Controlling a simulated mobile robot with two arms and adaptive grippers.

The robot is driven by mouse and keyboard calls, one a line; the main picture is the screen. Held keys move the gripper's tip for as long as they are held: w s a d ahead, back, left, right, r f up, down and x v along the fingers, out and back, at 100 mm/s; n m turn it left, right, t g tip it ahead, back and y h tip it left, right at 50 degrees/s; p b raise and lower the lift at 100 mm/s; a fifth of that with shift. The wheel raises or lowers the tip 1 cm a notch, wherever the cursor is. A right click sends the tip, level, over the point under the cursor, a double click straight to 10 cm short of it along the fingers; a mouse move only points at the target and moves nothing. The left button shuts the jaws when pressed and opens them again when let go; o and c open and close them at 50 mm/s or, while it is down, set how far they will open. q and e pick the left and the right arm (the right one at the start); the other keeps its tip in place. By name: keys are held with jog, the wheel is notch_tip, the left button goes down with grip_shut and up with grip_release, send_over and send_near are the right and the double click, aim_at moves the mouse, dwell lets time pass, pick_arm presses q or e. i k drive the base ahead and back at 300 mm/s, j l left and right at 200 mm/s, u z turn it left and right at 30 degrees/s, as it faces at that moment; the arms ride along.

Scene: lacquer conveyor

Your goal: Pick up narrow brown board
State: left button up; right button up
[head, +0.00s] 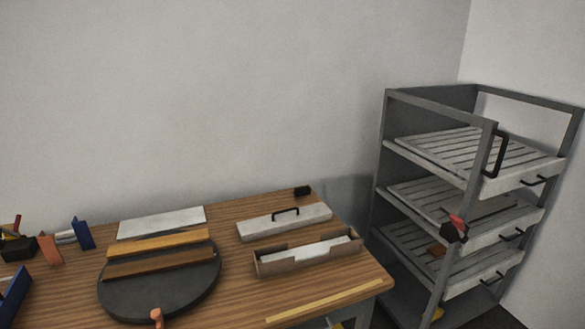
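A narrow dark brown board (160,264) lies across the dark round disc (157,293) on the wooden table. Just behind it, a lighter orange-brown board (158,242) lies roughly parallel, with its back part near a pale flat sheet (162,222). Nothing is touching the brown board from above. Neither my left nor my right gripper is in view.
A lidless box (262,266) and a grey lid with a black handle (265,225) sit on the right of the table (228,300). A yellow strip (323,301) lies near the front edge. Blue and orange items crowd the left. A grey rack (380,172) stands right.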

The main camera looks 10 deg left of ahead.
aim_at(160, 264)
jog(key=u, duration=1.3)
